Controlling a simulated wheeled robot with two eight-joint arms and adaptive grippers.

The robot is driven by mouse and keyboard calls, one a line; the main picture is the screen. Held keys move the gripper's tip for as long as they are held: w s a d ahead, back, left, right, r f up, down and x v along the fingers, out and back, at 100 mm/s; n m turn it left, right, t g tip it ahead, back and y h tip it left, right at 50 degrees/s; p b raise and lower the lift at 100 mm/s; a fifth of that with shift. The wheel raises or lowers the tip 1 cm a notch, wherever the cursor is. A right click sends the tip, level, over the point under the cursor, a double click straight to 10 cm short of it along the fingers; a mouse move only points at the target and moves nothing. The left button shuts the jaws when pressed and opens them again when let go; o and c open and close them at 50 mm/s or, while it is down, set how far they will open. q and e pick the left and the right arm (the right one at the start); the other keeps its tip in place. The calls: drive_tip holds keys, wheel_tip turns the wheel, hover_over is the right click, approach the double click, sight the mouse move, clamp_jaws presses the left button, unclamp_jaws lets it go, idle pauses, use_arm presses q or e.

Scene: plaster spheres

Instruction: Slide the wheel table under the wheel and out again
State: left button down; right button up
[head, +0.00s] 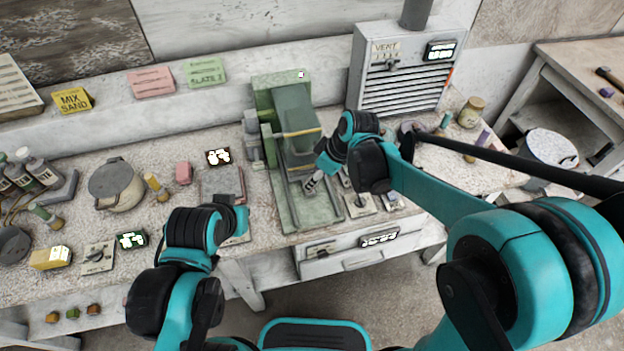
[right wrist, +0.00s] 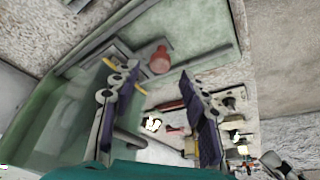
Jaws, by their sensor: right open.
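The green machine (head: 292,105) stands at the middle of the bench, with a yellow strip on its hood. I cannot make out the wheel itself or tell the sliding table from the bed. My right gripper (head: 312,183) is over the bed's right side. In the right wrist view its two fingers (right wrist: 162,108) are apart, with a red-brown knob (right wrist: 159,60) beyond and between them, apart from both. My left wrist (head: 238,220) is left of the bed; its fingers are hidden.
A grey vent box (head: 405,70) stands behind on the right. A lidded pot (head: 117,185) and small blocks lie on the left. Small panels and tools sit close to the right of the bed. A drawer (head: 345,255) is under the front edge.

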drive_tip(key=v, duration=0.8)
drive_tip(key=shift+r, duration=0.25)
drive_tip(key=shift+s+d, duration=0.1)
drive_tip(key=shift+d, duration=0.05)
